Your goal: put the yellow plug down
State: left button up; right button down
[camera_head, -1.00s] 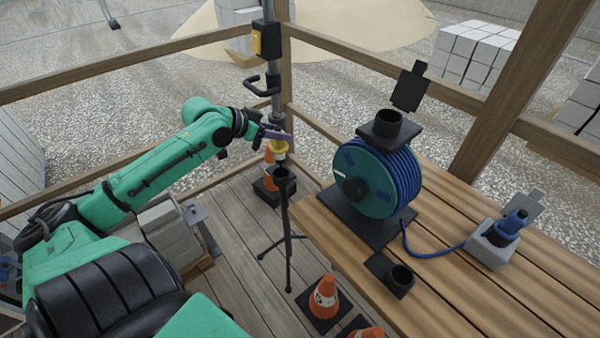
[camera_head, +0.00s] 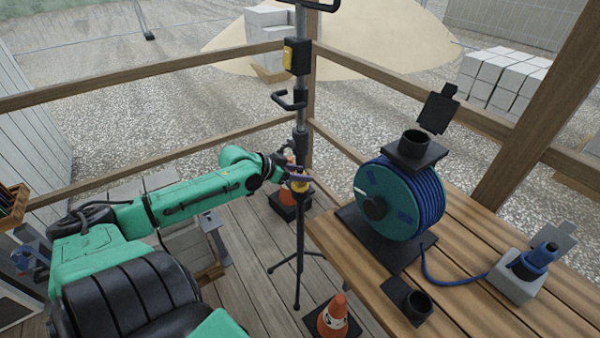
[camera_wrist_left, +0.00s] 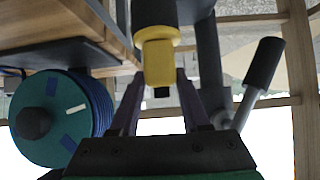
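My left gripper (camera_head: 294,176) is at the plug. In the left wrist view the yellow plug (camera_wrist_left: 159,62) shows between the two dark fingers of my left gripper (camera_wrist_left: 160,84), with a narrow gap on each side, so the fingers look open around it. The plug's far end goes into the black cup (camera_wrist_left: 154,12). My right gripper is in neither view.
A blue cable reel (camera_head: 385,200) stands on the wooden bench (camera_head: 470,315) to the right. An orange cone (camera_head: 333,315) stands on the deck in front.

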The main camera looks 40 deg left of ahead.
pick_arm(q)
jog(key=shift+o, duration=1.2)
